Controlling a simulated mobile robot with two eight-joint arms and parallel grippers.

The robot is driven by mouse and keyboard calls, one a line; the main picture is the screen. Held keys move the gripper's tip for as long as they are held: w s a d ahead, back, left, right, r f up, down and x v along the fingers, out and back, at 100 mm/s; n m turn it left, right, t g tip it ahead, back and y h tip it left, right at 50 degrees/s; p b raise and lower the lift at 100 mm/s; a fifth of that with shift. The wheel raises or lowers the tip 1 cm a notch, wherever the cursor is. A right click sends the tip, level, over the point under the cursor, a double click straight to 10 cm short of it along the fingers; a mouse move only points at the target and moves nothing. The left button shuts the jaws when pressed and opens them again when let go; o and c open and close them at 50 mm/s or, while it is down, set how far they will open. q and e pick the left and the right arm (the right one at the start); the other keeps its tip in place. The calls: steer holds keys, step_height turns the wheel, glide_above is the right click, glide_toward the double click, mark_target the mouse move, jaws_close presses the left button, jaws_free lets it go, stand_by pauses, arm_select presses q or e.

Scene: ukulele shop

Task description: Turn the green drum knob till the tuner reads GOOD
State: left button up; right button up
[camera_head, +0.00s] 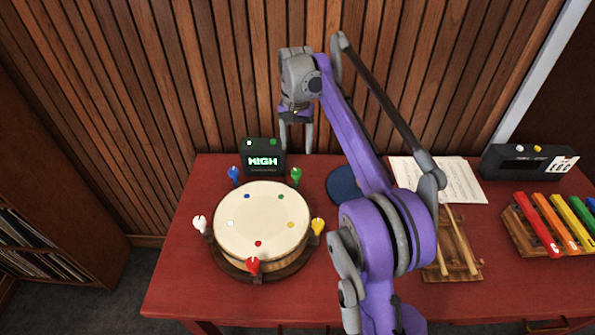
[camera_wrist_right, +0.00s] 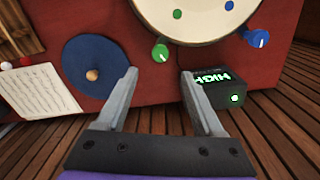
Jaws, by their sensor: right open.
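The drum (camera_head: 262,222) stands on the red table with several coloured knobs around its rim. The green drum knob (camera_head: 296,175) is at its back right; in the right wrist view the green knob (camera_wrist_right: 160,52) shows between and beyond the fingertips. The tuner (camera_head: 263,158) behind the drum reads HIGH, and it also shows in the right wrist view (camera_wrist_right: 216,92). My right gripper (camera_head: 296,150) points down above and behind the green knob, open and empty. In the right wrist view its two fingers (camera_wrist_right: 158,75) are spread apart, not touching the knob. My left gripper is not in view.
The blue knob (camera_head: 234,175) is at the drum's back left, the yellow knob (camera_head: 318,227) at its right. A dark blue disc (camera_head: 342,187) lies right of the drum. Sheet music (camera_head: 452,180), a wooden rack with sticks (camera_head: 452,262) and a coloured xylophone (camera_head: 555,225) fill the right side.

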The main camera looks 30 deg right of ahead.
mark_target(296, 171)
step_height(296, 171, down, 10)
steer(key=shift+r+b, duration=0.1)
steer(key=shift+b, duration=0.4)
jaws_close()
